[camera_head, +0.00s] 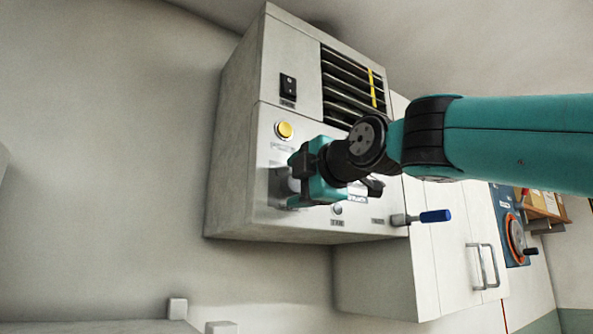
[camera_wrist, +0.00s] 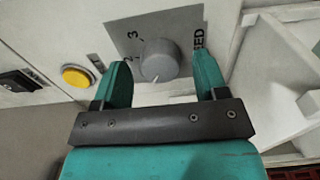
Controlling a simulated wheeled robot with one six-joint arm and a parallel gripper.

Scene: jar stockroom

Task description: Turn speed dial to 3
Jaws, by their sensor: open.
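The speed dial (camera_wrist: 158,60) is a round grey knob on a grey plate (camera_wrist: 187,24) in the wrist view. The numerals 2 and 3 show on the plate to its left and upper left, and part of the word SPEED to its right. A small pale mark shows on the knob's lower part, away from the 3. My gripper (camera_wrist: 163,66) is open, with one teal finger on each side of the dial; I cannot tell whether they touch it. In the head view my gripper (camera_head: 293,180) is at the panel and hides most of the dial.
A yellow button (camera_head: 284,130) and a black switch (camera_head: 288,86) are on the same machine panel. Below right are a blue-handled lever (camera_head: 434,216) and a cabinet with a metal handle (camera_head: 484,266). Dark slats (camera_head: 347,84) fill the machine's upper right.

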